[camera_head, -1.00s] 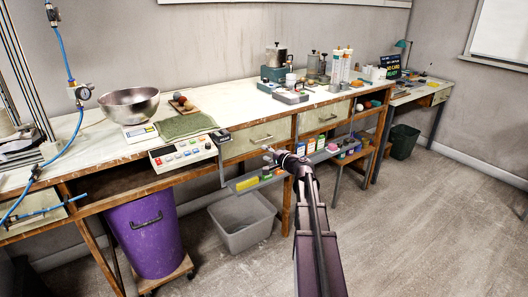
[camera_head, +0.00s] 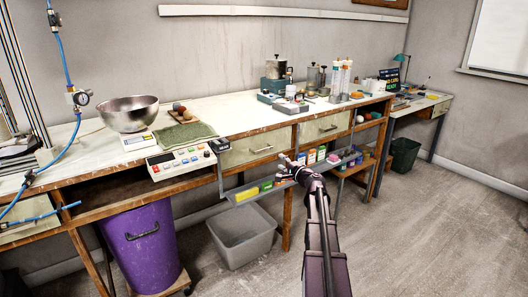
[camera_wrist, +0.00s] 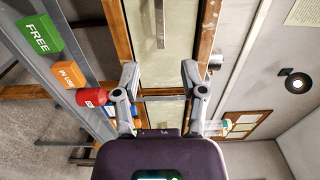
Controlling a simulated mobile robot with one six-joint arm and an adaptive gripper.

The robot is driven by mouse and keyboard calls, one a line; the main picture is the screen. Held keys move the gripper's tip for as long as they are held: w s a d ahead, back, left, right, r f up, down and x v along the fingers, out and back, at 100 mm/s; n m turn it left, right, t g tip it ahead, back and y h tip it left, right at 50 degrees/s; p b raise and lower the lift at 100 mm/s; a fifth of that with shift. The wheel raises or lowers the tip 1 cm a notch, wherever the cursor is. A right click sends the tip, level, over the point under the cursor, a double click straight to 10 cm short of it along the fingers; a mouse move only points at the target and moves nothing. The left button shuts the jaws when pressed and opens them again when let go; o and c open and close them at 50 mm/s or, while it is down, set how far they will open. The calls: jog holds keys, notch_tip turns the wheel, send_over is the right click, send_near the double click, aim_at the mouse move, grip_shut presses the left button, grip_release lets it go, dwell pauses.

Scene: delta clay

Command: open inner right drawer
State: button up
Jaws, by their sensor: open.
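The bench has two pale drawers side by side under its top. The right one (camera_head: 322,125) has a bar handle and looks shut; the left one (camera_head: 240,153) also looks shut. My gripper (camera_head: 286,158) is in front of and below the wooden post between them, touching neither. In the wrist view, turned on its side, my gripper (camera_wrist: 160,80) is open with nothing between its fingers. One pale drawer front with a bar handle (camera_wrist: 160,24) fills the top, and part of another pale front (camera_wrist: 164,116) shows between and behind the fingers.
A low shelf (camera_head: 262,192) with coloured blocks and boxes runs below the drawers. The wrist view shows a green FREE block (camera_wrist: 39,35), an orange block (camera_wrist: 69,76) and a red container (camera_wrist: 91,97) close to the left finger. A grey bin (camera_head: 243,238) stands below.

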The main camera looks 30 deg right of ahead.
aim_at(264, 150)
jog(key=w, duration=0.8)
jog(key=w+a, duration=0.1)
jog(key=w, duration=0.4)
jog(key=shift+w, duration=0.1)
grip_shut()
